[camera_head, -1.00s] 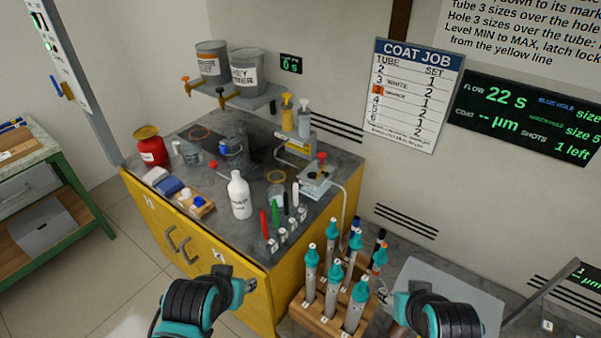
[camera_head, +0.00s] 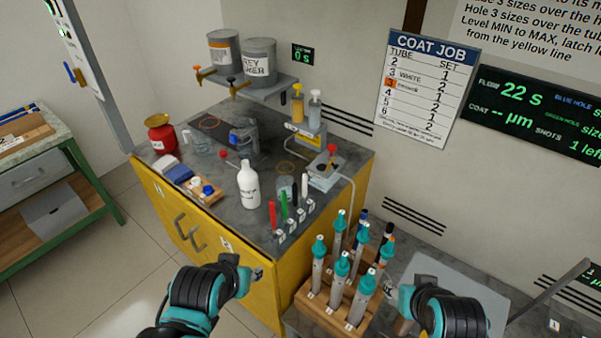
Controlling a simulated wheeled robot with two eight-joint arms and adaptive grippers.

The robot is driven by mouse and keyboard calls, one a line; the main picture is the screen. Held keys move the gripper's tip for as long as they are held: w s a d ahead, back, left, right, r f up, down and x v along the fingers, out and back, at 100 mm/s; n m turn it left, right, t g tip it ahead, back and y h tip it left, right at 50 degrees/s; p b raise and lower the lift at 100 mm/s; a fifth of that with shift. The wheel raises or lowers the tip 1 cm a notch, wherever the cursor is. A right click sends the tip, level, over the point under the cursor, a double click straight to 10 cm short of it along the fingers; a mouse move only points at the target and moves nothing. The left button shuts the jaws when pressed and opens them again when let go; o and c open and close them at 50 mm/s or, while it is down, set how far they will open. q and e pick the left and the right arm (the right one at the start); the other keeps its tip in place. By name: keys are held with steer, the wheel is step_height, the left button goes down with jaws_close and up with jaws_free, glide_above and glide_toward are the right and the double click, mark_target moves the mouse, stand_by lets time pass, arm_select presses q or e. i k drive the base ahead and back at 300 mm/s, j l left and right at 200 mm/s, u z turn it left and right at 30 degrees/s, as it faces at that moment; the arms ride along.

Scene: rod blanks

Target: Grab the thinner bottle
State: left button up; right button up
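My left gripper (camera_head: 254,273) is in front of the cabinet, below and apart from the bottle. My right gripper (camera_head: 403,302) is at the lower right, beside the rack of teal-capped tubes. Nothing is clearly held in either gripper, and their finger openings are hard to see.
Red, green, black and white markers (camera_head: 285,205) stand close right of the bottle. A rack of teal-capped tubes (camera_head: 312,298) stands at the lower middle.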

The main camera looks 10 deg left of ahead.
mark_target(248, 179)
steer(key=l+u, duration=0.2)
steer(key=u, duration=0.6)
steer(key=i, duration=0.05)
